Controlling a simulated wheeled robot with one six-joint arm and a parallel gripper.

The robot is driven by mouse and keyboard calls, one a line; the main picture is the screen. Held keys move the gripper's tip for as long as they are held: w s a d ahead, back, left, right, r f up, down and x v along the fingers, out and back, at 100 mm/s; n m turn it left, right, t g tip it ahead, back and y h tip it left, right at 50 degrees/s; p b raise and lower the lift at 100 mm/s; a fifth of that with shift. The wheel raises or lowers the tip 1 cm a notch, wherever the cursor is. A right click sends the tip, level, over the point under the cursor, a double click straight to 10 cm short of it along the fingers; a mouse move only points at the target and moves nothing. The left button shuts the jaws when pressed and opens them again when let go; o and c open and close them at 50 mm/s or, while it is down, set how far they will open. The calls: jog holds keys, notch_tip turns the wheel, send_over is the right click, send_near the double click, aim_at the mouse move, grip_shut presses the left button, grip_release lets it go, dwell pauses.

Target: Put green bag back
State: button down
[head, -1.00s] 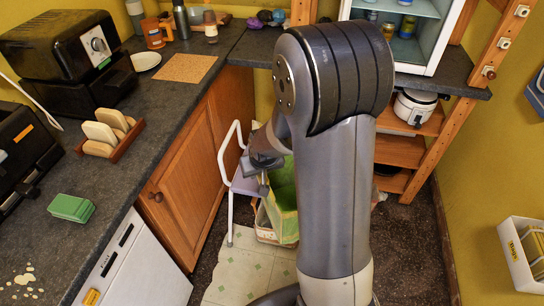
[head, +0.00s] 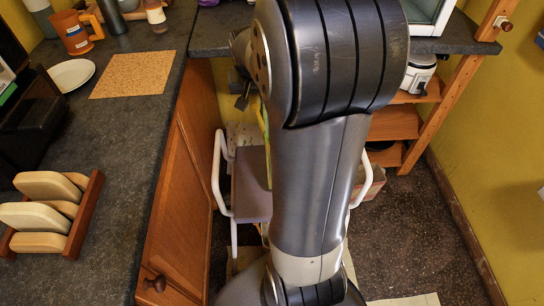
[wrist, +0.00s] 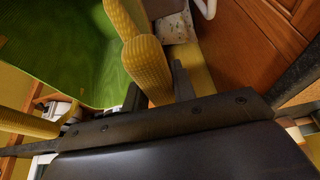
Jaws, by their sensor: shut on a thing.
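The green bag (wrist: 60,45) with yellow woven handles (wrist: 148,70) fills the left of the wrist view. My gripper (wrist: 155,88) is shut on one thick yellow handle, which passes between its two dark fingers. In the head view my gripper (head: 241,102) shows only in part at the left of my arm, above a stool. There the bag is almost wholly hidden behind my arm, with only a thin yellow-green edge beside it. I cannot see the bag's bottom or whether it touches anything.
A white-framed stool with a grey seat (head: 252,185) stands below my gripper, close to the wooden cupboard door (head: 185,190). A cardboard box (head: 372,180) is on the floor behind my arm. Wooden shelves (head: 395,122) stand at the back right.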

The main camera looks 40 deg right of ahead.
aim_at(255, 102)
notch_tip(255, 102, down, 9)
jog(key=shift+b, duration=0.4)
jog(key=shift+f, duration=0.15)
jog(key=c, duration=1.2)
grip_release()
jog(key=shift+o, duration=0.2)
jog(key=p+v, duration=0.1)
jog(key=v, duration=1.1)
jog(key=shift+r, duration=0.3)
